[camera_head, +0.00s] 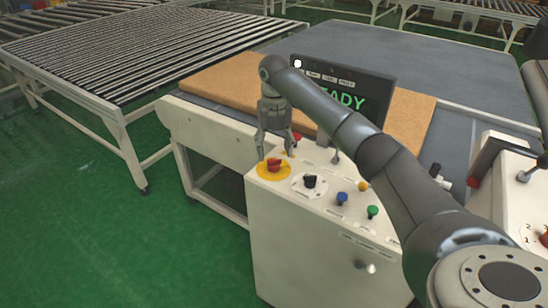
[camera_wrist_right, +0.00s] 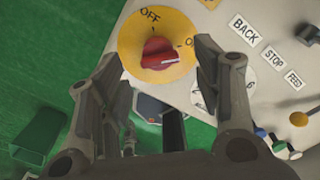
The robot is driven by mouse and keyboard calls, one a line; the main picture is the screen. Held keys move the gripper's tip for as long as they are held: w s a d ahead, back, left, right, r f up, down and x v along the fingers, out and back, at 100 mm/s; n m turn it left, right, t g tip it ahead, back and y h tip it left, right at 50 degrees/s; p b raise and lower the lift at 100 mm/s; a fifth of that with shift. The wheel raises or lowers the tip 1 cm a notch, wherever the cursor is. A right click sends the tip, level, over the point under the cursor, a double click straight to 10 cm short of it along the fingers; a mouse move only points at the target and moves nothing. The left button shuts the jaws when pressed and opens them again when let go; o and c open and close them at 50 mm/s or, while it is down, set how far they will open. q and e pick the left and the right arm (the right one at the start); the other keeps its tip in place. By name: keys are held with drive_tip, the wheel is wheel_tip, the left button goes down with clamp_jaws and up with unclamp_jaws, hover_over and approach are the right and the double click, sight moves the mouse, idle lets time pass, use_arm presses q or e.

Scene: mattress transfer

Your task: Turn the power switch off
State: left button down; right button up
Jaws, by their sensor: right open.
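The power switch is a red knob on a round yellow plate (camera_head: 262,173) at the left end of the white control box's top. In the right wrist view, the red knob (camera_wrist_right: 158,54) shows with OFF at the plate's upper left and a partly hidden ON at its right. The knob's white mark is on its right side, towards ON. My right gripper (camera_head: 276,150) points down just above the knob, with its fingers apart and nothing between them. In the wrist view the fingers (camera_wrist_right: 160,62) stand on either side of the knob. My left gripper is out of view.
The control box (camera_head: 310,245) also carries a black selector (camera_head: 310,181), a blue button (camera_head: 342,198) and a green button (camera_head: 372,211). A dark screen (camera_head: 355,84) reading READY stands behind. Green floor is free at left.

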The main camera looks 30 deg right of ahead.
sight(274, 164)
drive_tip(key=shift+f, duration=2.3)
drive_tip(key=shift+c, duration=0.3)
drive_tip(key=c, duration=1)
